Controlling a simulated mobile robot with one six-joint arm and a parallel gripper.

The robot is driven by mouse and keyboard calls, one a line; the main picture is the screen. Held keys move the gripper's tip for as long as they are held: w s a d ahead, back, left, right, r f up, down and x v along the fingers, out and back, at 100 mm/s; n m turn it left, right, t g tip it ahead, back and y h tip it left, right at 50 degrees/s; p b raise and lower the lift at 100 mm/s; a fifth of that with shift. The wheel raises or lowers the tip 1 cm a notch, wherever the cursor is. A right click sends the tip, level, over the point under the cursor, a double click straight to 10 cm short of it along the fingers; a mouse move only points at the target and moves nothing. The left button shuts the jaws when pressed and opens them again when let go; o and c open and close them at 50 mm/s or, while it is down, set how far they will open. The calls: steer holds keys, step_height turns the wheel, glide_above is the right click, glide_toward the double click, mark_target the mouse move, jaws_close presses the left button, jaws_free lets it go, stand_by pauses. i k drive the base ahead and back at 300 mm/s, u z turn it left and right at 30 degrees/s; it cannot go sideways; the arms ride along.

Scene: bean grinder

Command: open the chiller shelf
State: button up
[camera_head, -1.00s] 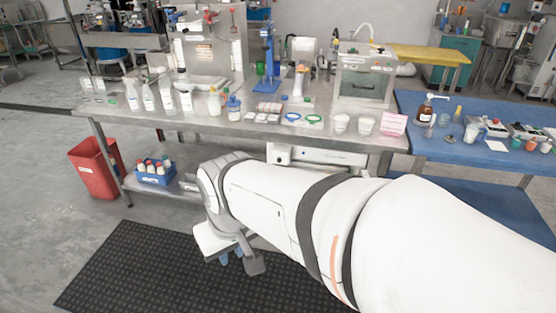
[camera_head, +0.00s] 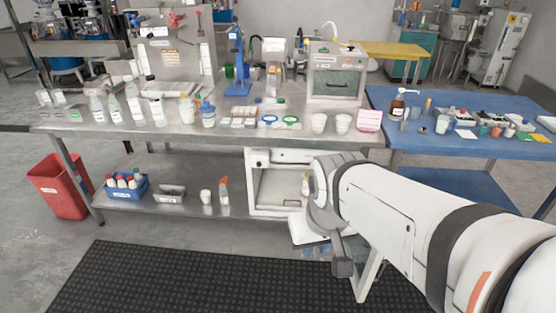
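The chiller (camera_head: 257,180) is a white box under the steel table. Its front is open, and I see into a pale interior with a small bottle (camera_head: 305,184) at the right side. A white slanted panel (camera_head: 370,274) stands out in front of it, below my arm. It looks like a swung-out door, but my arm hides where it joins the chiller. My gripper (camera_head: 322,250) points down, in front of the chiller's lower right. Its fingers are small and partly hidden, so I cannot tell whether they are open or touching the panel.
The steel table (camera_head: 180,127) carries bottles, cups and equipment. Its lower shelf (camera_head: 160,207) holds a blue crate (camera_head: 127,187), a metal tray (camera_head: 170,194) and a small bottle (camera_head: 224,191). A red bin (camera_head: 58,185) stands left. A blue table (camera_head: 470,160) is right. The black mat (camera_head: 200,285) is clear.

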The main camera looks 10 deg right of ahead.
mark_target(280, 185)
steer(key=u, duration=0.05)
steer(key=i, duration=1)
steer(key=z, duration=0.05)
